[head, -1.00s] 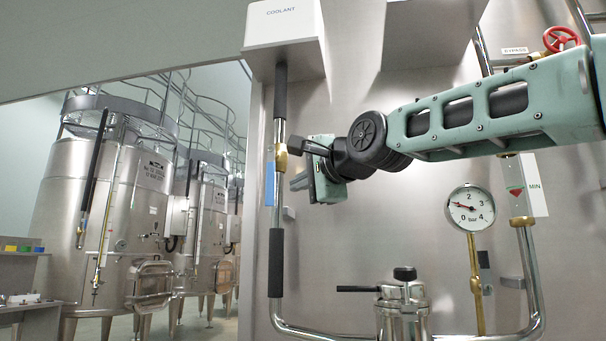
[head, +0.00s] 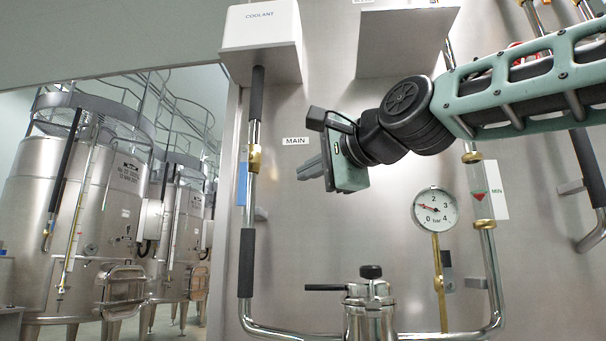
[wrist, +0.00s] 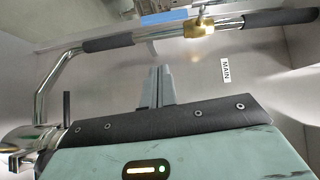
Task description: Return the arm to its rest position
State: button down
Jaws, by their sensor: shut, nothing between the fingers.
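My gripper (head: 308,168) hangs in front of the steel panel, to the right of the vertical coolant pipe (head: 255,130) in the head view. Its fingers are together with nothing between them, and a gap shows between them and the pipe. In the wrist view the closed fingers (wrist: 158,86) point toward the panel, below the pipe with its brass valve (wrist: 200,27) and black sleeves. My arm (head: 520,90) reaches in from the upper right, bent at the dark wrist joint. The MAIN label (head: 295,141) is on the panel just above the fingers.
A white COOLANT box (head: 262,35) overhangs the pipe. A gauge (head: 435,208) and a steel canister with a black handle (head: 368,300) stand below my arm. A sight tube marked MIN (head: 490,195) is at right. Steel vats (head: 85,220) stand far left.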

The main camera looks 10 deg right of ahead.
dwell(0.5)
jog(key=s+a+f+n+g+h, duration=0.1)
jog(key=s+a+f+n+g, duration=0.15)
jog(key=f, duration=0.85)
jog(key=s+a+f+n+g, duration=0.1)
jog(key=s+f+n+g, duration=0.2)
jog(key=f, duration=0.7)
jog(key=s+a+f+n+g+h, duration=0.1)
jog(key=s+a+f+n+g, duration=0.2)
jog(key=f, duration=0.8)
jog(key=s+d+f+n+g+h, duration=0.35)
jog(key=s+d+f+n, duration=0.2)
jog(key=s+f, duration=0.45)
jog(key=s+d+f+n+g+h, duration=0.2)
jog(key=s+d+f+n+g, duration=0.3)
jog(key=s+f, duration=0.55)
notch_tip(320, 180, up, 21)
jog(key=w+a+t+p, duration=0.1)
jog(key=w+p, duration=0.1)
jog(key=p, duration=1.9)
jog(key=shift+w+f, duration=0.2)
jog(key=shift+w, duration=0.15)
jog(key=c, duration=2.1)
grip_release()
jog(key=shift+c, duration=0.2)
